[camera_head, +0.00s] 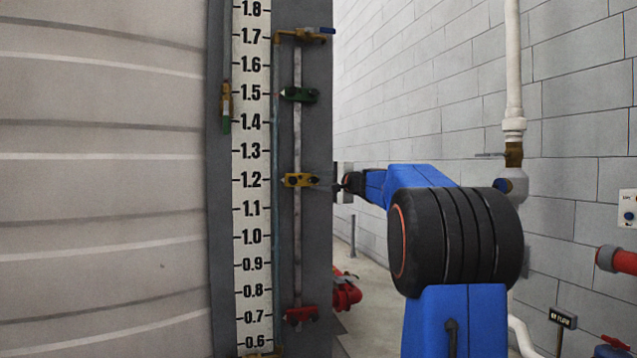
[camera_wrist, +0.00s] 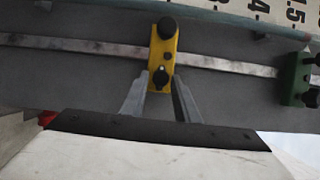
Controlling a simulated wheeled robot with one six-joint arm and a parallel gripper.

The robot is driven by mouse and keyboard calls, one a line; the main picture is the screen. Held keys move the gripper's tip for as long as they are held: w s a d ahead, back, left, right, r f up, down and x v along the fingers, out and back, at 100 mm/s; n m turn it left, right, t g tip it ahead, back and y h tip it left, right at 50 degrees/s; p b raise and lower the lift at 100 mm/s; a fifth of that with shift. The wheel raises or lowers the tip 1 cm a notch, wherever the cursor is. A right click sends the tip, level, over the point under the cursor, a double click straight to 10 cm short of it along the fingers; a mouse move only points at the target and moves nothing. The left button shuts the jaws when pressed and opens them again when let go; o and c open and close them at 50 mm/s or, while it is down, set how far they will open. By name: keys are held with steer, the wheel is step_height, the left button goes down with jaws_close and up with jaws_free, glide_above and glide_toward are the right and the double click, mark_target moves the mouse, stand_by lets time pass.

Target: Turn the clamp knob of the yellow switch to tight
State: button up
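The yellow switch (camera_head: 299,180) is clamped on the thin vertical rod beside the scale, near the 1.2 mark. In the wrist view the yellow switch (camera_wrist: 163,55) has two black knobs, a round far knob (camera_wrist: 166,28) and a near knob (camera_wrist: 160,77) with a pale mark. My gripper (camera_head: 333,186) reaches the switch from the right. In the wrist view its two grey fingers (camera_wrist: 160,86) stand on either side of the near knob, apart, with gaps seeming to show at both sides. Whether the fingertips touch the switch body is unclear.
A green switch (camera_head: 298,95) sits above on the rod (camera_head: 297,135), and a red one (camera_head: 301,315) below. The numbered scale (camera_head: 252,210) stands left. Red pipe parts (camera_head: 346,294) are lower right.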

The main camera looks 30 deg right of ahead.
steer(key=s+d, duration=0.2)
steer(key=s, duration=1.5)
steer(key=shift+s+f, duration=0.1)
steer(key=shift+a, duration=0.1)
steer(key=s+a+f+n+g+y, duration=0.1)
steer(key=s+a+f+n+g, duration=0.25)
steer(key=a+f, duration=0.45)
steer(key=s+a+f+n+g+y, duration=0.15)
steer(key=s+a+f, duration=0.25)
steer(key=a+f, duration=0.5)
steer(key=s+a+f+n+g, duration=0.3)
steer(key=a+f, duration=0.2)
steer(key=a, duration=0.6)
steer(key=s+a+f+n+g+h, duration=0.2)
steer(key=s+f+n, duration=0.2)
steer(key=s+f, duration=0.6)
steer(key=s+a+f+n+g+h, duration=0.2)
steer(key=s+f+n+g, duration=0.1)
steer(key=s+f, duration=0.8)
steer(key=shift+s+a+f+n, duration=0.25)
steer(key=shift+s+n, duration=0.3)
steer(key=shift+n, duration=0.35)
